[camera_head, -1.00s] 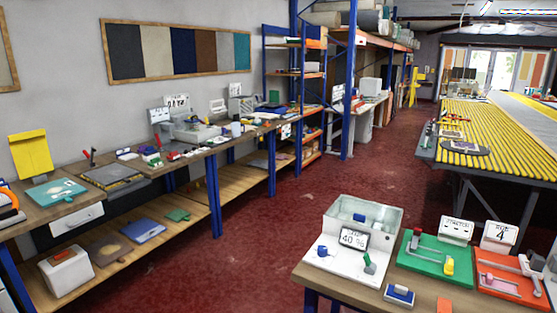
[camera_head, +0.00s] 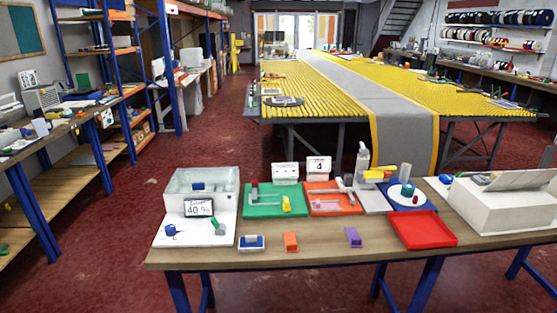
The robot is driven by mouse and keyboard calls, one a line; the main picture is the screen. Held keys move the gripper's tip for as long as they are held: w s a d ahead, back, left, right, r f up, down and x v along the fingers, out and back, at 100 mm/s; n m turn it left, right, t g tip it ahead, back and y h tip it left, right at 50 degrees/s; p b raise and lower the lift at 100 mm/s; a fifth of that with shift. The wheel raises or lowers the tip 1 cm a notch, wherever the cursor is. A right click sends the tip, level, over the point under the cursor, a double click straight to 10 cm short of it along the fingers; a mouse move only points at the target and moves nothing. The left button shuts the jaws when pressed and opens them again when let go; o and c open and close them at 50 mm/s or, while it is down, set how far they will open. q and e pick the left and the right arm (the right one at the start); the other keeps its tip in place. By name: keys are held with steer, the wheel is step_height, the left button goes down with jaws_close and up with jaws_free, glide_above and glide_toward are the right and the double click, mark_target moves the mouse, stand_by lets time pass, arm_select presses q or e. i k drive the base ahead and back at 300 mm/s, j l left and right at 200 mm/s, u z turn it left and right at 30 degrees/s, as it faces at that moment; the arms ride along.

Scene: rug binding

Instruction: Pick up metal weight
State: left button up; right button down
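I cannot pick out a metal weight for certain at this size. A green and grey piece (camera_head: 218,227) stands on the white base of a clear-walled box (camera_head: 201,181) whose display reads 40 %. Metal-looking brackets rest on the green board (camera_head: 268,206) and on the orange board (camera_head: 331,204). Neither of my grippers is in view.
The near wooden table (camera_head: 330,254) also holds an empty-looking red tray (camera_head: 423,230), an orange block (camera_head: 290,242), a purple block (camera_head: 353,237) and a white machine (camera_head: 505,203). A yellow roller table (camera_head: 300,75) stands behind. Red floor (camera_head: 110,230) is open at left.

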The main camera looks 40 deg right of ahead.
mark_target(348, 179)
steer(key=z, duration=1.6)
